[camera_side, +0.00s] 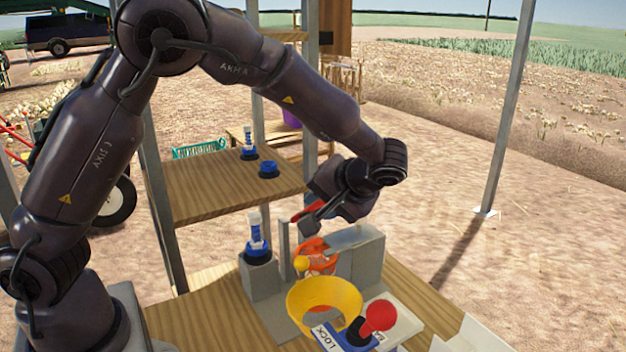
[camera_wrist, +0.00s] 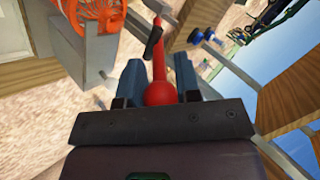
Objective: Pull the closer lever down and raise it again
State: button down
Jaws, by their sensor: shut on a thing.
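The red lever (camera_wrist: 158,55) has a round knob (camera_wrist: 160,92) that sits between the two fingers of my gripper (camera_wrist: 160,88) in the wrist view. The jaws are shut on it, and its shaft runs up the picture away from my gripper. In the side view the red lever (camera_side: 304,212) shows beside my gripper (camera_side: 318,212), above the grey machine block (camera_side: 365,258). The knob end is mostly hidden there by the gripper. I cannot tell the exact tilt of the lever.
Below stand an orange net (camera_side: 316,262), a yellow funnel (camera_side: 340,296) and a second red knob (camera_side: 381,314) on a blue part marked LOCK (camera_side: 328,338). A blue-and-white bottle-like part (camera_side: 257,240) stands left. A wooden shelf (camera_side: 215,198) lies behind.

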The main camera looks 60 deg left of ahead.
jog(key=d+f+y, duration=0.3)
jog(key=f+y, duration=0.2)
jog(key=f, duration=0.1)
jog(key=shift+d+f, duration=0.15)
jog(key=shift+d, duration=0.15)
dwell(0.3)
jog(key=c, duration=0.8)
grip_release()
